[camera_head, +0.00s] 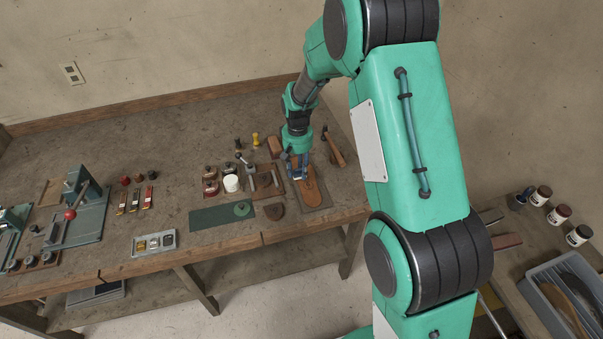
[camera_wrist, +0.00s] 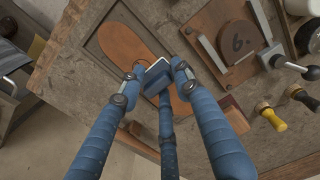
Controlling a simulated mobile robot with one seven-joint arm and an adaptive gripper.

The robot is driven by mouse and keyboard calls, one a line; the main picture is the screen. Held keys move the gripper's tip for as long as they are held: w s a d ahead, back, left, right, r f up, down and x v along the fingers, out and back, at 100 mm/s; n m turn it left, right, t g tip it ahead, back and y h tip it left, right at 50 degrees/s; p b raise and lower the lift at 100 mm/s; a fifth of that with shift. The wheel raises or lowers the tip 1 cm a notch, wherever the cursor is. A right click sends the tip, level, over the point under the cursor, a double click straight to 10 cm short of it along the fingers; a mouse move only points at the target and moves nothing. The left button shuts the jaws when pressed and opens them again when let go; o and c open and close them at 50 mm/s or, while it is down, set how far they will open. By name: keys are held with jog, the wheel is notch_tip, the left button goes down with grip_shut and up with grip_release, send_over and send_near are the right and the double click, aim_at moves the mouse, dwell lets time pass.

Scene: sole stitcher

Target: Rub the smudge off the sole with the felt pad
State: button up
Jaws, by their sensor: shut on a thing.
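The brown sole (camera_head: 313,190) lies flat on a dark board (camera_head: 322,206) near the table's front right edge. The sole also shows in the wrist view (camera_wrist: 128,38). My gripper (camera_head: 298,170) is over the sole, pointing down. In the wrist view its blue fingers (camera_wrist: 157,77) are shut on a small grey block with a pale edge, the felt pad (camera_wrist: 156,71). The pad is over the middle of the sole; I cannot tell whether it touches. I see no smudge; the fingers and pad hide part of the sole.
A wooden jig with a clamp lever and a round block marked 6 (camera_wrist: 238,40) stands beside the sole board. A hammer (camera_head: 334,148) lies on the other side. A yellow-handled tool (camera_wrist: 270,116) stands behind. A green mat (camera_head: 210,217) lies left.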

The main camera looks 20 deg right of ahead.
jog(key=shift+w+d+r+p, duration=0.2)
jog(key=shift+d+r+p, duration=0.55)
jog(key=shift+p, duration=0.45)
jog(key=shift+w+d+r+p, duration=0.1)
jog(key=shift+d+r+p, duration=0.35)
jog(key=shift+d+p, duration=0.6)
jog(key=shift+a+f, duration=0.2)
jog(key=shift+a, duration=0.05)
